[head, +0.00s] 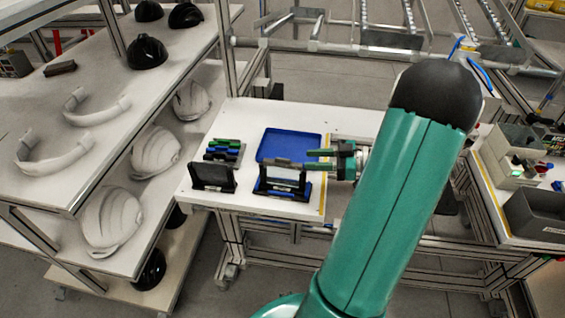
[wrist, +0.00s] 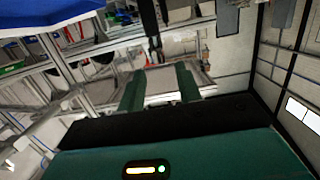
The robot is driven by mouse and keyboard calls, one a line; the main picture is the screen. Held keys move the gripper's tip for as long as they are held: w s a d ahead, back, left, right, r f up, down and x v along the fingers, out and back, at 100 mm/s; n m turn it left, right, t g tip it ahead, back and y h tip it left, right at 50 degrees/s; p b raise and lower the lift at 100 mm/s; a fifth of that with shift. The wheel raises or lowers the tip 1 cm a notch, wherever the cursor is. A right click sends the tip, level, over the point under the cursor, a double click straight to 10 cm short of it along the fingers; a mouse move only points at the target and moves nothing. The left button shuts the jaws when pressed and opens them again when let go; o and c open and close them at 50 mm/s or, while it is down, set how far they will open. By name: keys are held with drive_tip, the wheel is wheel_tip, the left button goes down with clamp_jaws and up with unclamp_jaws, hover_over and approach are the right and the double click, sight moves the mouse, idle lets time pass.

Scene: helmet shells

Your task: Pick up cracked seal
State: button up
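No piece can be made out for certain as the cracked seal at this size. On the white table stand a dark rack with green and blue strips (head: 223,150), a black upright holder (head: 213,178) and a dark holder with a pale panel (head: 283,178). My gripper (head: 318,160) is above the right part of the table, beside the blue tray and close to the pale-panel holder in the picture. Its green fingers also show in the wrist view (wrist: 160,90), spread apart. I see nothing clearly held between them; a greyish surface shows behind the gap.
A flat blue tray (head: 290,143) lies at the table's back. A shelf (head: 100,95) on the left holds black and white helmet shells and pale curved bands. Grey bins (head: 535,215) stand on the right bench. Metal rails run behind the table.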

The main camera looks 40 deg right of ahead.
sight(285, 159)
drive_tip(key=x, duration=0.9)
drive_tip(key=shift+w, duration=0.15)
clamp_jaws()
